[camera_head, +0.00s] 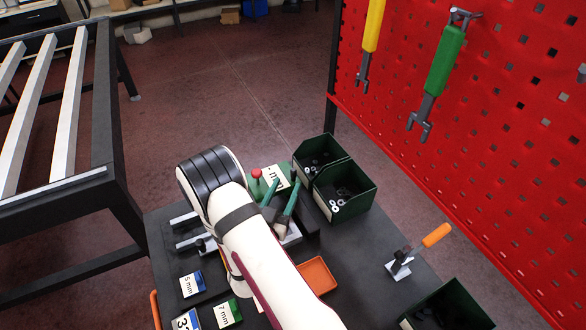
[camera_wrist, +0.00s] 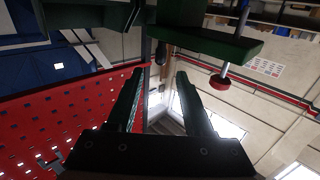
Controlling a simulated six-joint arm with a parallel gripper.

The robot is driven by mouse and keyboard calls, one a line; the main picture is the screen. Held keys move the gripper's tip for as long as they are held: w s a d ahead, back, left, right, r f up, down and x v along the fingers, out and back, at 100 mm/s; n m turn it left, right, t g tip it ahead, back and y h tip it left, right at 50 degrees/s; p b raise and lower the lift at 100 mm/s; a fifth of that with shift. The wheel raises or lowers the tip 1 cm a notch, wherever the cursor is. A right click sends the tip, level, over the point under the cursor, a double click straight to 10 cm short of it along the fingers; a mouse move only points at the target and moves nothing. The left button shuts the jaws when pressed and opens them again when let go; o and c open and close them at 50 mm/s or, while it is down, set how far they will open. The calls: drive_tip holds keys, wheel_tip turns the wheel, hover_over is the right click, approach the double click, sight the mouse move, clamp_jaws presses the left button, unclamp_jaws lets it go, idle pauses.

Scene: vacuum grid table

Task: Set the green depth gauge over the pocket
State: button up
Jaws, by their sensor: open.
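The green depth gauge (camera_head: 256,188), with a red knob on top, is partly visible just beyond my gripper in the head view. What looks like the same gauge shows in the wrist view as a green body (camera_wrist: 208,45) with a metal rod and red end, past the fingertips. My gripper (camera_head: 287,183) is open, its two green fingers apart; they also show in the wrist view (camera_wrist: 160,72) with nothing clearly held between them. A white label marked "m" lies by the gauge. The pocket cannot be made out; my arm covers part of the table.
Two green bins (camera_head: 345,192) with small metal parts stand behind right. An orange tray (camera_head: 317,276) and an orange-handled clamp (camera_head: 402,263) are on the dark table (camera_head: 360,250). Size cards (camera_head: 192,284) lie front left. A red pegboard (camera_head: 490,130) with hanging tools rises at right.

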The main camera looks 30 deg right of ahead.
sight(292, 172)
drive_tip(key=x, duration=0.7)
clamp_jaws()
idle(1.2)
